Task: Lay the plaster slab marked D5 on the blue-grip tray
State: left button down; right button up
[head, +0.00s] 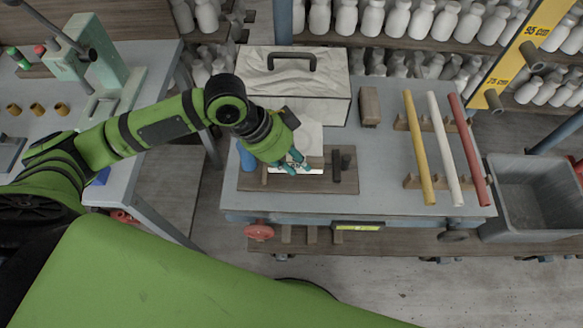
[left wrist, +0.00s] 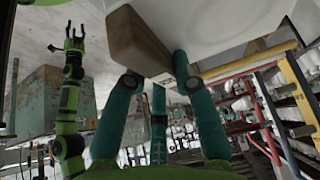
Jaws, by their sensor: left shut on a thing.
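My left gripper (head: 292,163) has its teal fingers closed low over the worktable. A pale plaster slab (head: 312,135) shows just behind the fingers, partly covered by the gripper. A bright white strip shows right under the fingertips. The slab's mark cannot be read. A brown tray (head: 346,185) lies below the hand, with a blue grip (head: 246,157) at its left side. In the left wrist view, the teal fingers (left wrist: 158,80) meet a brown block and a large white surface. My right gripper (left wrist: 75,42) shows there, fingers spread and empty.
Yellow, white and red rods (head: 470,150) lie on racks at the right. A grey bin (head: 530,195) stands beyond the table's right edge. Table between tray and rods is clear.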

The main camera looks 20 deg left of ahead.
pick_arm(q)
jog(key=f, duration=0.3)
jog(key=f+p, duration=0.1)
jog(key=shift+s+a+f, duration=0.25)
jog(key=shift+s, duration=0.15)
jog(key=shift+f, duration=0.6)
pick_arm(e)
jog(key=shift+w+d+r, duration=0.2)
jog(key=shift+w+r, duration=0.2)
jog(key=shift+w, duration=0.1)
pick_arm(q)
jog(key=c, duration=1)
grip_release()
jog(key=shift+s+f, duration=0.1)
jog(key=shift+s, duration=0.1)
